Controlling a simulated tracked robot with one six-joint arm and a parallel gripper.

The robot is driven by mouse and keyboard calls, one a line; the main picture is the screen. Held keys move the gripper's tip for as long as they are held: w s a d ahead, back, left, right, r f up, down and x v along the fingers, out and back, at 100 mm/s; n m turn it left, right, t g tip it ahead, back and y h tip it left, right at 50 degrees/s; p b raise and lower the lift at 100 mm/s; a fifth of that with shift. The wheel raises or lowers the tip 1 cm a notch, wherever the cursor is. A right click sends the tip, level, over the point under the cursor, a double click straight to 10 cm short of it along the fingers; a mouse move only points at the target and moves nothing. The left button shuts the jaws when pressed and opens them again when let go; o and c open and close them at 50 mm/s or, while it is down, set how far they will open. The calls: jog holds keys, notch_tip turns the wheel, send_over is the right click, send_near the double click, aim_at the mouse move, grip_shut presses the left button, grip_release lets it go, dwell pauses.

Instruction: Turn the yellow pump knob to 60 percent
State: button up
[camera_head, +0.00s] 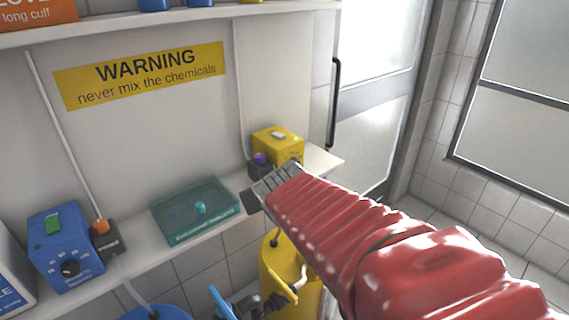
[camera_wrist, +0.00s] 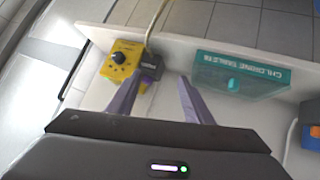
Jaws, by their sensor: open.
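The yellow pump (camera_head: 279,144) stands on the shelf at its right end in the head view. The knob's exact setting is too small to read. My gripper (camera_head: 262,190) is in front of the pump in the head view and hides its lower front. In the wrist view my gripper's two fingers (camera_wrist: 160,98) are apart with nothing between them, and the left finger is near the pump's lower edge. The fingers do not visibly touch the knob.
A dark fitting with a purple top (camera_head: 260,159) and a hose stands beside the yellow pump. A teal box (camera_head: 193,210) and a blue pump (camera_head: 64,248) with an orange-topped fitting (camera_head: 101,227) are farther left on the shelf. A yellow container (camera_head: 280,265) stands below.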

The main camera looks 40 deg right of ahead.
jog(key=w+d+t+h, duration=0.1)
jog(key=w+d+t, duration=0.15)
jog(key=d, duration=0.55)
jog(key=n+t, duration=0.1)
jog(key=t, duration=0.1)
send_near(294, 164)
jog(key=w+d+r, duration=0.1)
jog(key=w+r, duration=0.1)
jog(key=s+d+f+n+t+y, duration=0.1)
jog(key=s+d+f+t+y, duration=0.3)
jog(key=s, duration=0.4)
jog(key=shift+s+d+f+y, duration=0.15)
jog(key=shift+s+f+y, duration=0.15)
jog(key=shift+f+y, duration=0.7)
jog(key=shift+w+r, duration=0.1)
jog(key=shift+r, duration=0.15)
jog(key=w, duration=1.3)
jog(key=shift+w, duration=0.35)
